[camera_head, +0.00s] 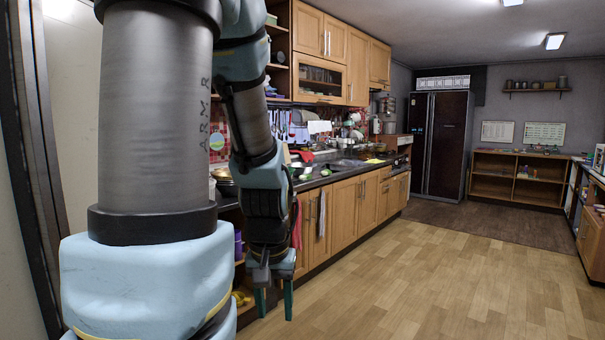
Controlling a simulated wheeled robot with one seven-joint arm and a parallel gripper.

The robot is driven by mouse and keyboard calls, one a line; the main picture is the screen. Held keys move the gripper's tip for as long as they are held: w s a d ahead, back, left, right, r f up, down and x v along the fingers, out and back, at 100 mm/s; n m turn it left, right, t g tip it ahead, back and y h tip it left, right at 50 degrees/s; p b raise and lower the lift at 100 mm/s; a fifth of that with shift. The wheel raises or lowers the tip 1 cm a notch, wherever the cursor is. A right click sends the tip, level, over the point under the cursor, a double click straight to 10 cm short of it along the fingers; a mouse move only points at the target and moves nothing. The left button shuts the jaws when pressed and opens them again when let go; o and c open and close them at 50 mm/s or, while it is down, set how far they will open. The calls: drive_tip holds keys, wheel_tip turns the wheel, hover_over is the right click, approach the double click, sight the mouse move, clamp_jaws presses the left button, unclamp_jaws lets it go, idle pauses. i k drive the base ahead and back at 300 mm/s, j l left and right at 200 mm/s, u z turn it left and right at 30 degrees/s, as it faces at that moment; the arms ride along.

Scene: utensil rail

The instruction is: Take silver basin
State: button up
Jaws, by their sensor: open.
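My gripper (274,302) hangs pointing down in the left middle of the head view, in front of the counter's cabinets. Its two green fingers are apart with nothing between them. I cannot surely single out the silver basin. Several small metal and coloured vessels stand along the counter (322,180), too small to tell apart. A silvery sink area (347,163) shows further along the counter. My arm hides the near left part of the counter and shelves.
Wooden base cabinets (342,208) run along the left, with upper cabinets (320,32) above. A dark fridge (440,145) stands at the back. A low open shelf (517,178) is at the far wall. The wooden floor (430,280) is clear in the middle.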

sight(302, 170)
drive_tip(key=i+l+z, duration=0.4)
drive_tip(key=i, duration=0.55)
drive_tip(key=i+j+z, duration=0.1)
drive_tip(key=i+z, duration=0.35)
drive_tip(key=i, duration=0.45)
drive_tip(key=i+z, duration=0.15)
drive_tip(key=i, duration=1.4)
drive_tip(key=i+u, duration=0.75)
drive_tip(key=u, duration=0.25)
drive_tip(key=i+u, duration=0.15)
drive_tip(key=u, duration=0.3)
drive_tip(key=i+l+u, duration=0.1)
drive_tip(key=u, duration=0.3)
drive_tip(key=i+l+u, duration=0.15)
drive_tip(key=u, duration=0.25)
drive_tip(key=i+l+u, duration=0.1)
drive_tip(key=i+u, duration=0.25)
drive_tip(key=i+l+u, duration=0.1)
drive_tip(key=u, duration=0.25)
